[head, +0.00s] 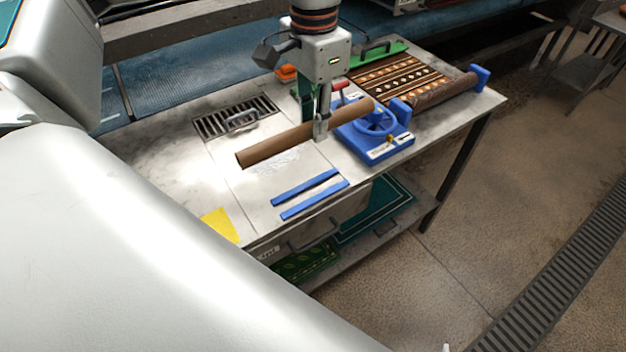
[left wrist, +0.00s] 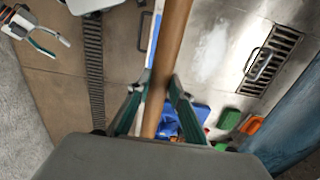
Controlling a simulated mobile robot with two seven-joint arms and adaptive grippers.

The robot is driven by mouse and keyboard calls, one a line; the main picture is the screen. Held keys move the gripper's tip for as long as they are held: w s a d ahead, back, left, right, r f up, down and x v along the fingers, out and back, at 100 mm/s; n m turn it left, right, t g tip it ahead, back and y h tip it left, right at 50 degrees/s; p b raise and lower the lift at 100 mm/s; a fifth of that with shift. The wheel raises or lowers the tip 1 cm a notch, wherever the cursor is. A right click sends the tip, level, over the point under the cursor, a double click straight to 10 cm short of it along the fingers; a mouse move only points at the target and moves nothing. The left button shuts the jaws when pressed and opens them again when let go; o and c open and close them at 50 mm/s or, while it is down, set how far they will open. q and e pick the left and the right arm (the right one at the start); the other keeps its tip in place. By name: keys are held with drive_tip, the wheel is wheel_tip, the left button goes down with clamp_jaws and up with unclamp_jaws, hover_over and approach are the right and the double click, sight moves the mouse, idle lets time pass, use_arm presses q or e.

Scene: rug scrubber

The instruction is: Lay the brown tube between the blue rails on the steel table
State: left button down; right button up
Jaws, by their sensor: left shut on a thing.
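The brown tube (head: 275,146) is a long plain cylinder, slanting across the steel table (head: 190,165) in the head view. My left gripper (head: 320,132) is shut on it, nearer its right end. The tube appears to be above the tabletop, behind the blue rails, with its right end over the blue fixture. The two blue rails (head: 305,187) (head: 315,200) lie parallel near the front edge, with a bare strip between them. The left wrist view shows the tube (left wrist: 172,50) running between the fingers. My right gripper (left wrist: 60,50) is open and empty at its upper left.
A blue fixture (head: 387,150) with a round hub stands right of my left gripper. A patterned rug (head: 405,78) with a rolled end lies behind it. A metal grate (head: 235,118) is at back left. A yellow sheet (head: 220,224) lies at the front left corner.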

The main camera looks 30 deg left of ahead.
use_arm(q)
drive_tip(key=b, duration=0.2)
hover_over(313, 192)
wheel_tip(313, 192, down, 12)
drive_tip(key=shift+w+f, duration=0.1)
drive_tip(key=shift+f, duration=2.15)
drive_tip(key=shift+f, duration=0.1)
drive_tip(key=shift+f, duration=0.5)
drive_tip(key=c, duration=1.8)
unclamp_jaws()
drive_tip(key=shift+f, duration=0.1)
drive_tip(key=shift+r+p, duration=0.65)
drive_tip(key=shift+r, duration=6.05)
